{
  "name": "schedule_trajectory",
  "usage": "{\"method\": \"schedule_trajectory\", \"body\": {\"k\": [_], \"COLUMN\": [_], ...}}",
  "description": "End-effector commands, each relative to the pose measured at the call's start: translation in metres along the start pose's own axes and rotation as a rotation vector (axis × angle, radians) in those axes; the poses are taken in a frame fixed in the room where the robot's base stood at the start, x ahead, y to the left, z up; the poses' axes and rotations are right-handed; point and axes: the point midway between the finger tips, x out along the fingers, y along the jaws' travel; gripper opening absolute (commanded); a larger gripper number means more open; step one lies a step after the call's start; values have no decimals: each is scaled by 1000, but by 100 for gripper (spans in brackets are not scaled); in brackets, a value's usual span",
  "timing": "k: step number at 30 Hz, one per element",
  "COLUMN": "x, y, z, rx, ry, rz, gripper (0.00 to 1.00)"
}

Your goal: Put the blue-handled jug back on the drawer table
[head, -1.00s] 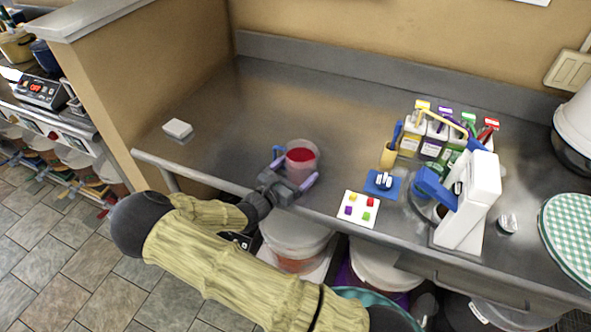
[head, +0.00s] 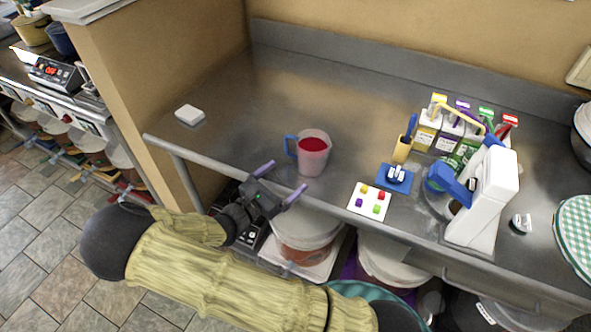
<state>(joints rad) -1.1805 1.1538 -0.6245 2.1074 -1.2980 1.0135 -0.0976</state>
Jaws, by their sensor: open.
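The blue-handled jug (head: 313,158) stands upright on the steel drawer table (head: 262,110), near its front edge. It is translucent with red contents, and its blue handle points left. My gripper (head: 278,180) is open and empty, in front of the jug and apart from it, around the table's front edge. Its two purple fingers are spread and point up toward the table.
A white card with coloured squares (head: 369,201), a blue pad (head: 394,178), a yellow cup (head: 402,149), several cartons and a white machine (head: 483,200) stand right of the jug. A white block (head: 189,115) lies left. Lidded buckets (head: 305,235) sit below. The table behind the jug is clear.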

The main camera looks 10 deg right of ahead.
Motion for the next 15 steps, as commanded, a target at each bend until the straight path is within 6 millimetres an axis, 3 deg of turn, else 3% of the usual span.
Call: {"method": "schedule_trajectory", "body": {"k": [5,15], "x": [-19,-21], "y": [0,0], "z": [0,0], "rx": [0,-1], "ry": [0,0], "rz": [1,-1], "gripper": [96,96]}}
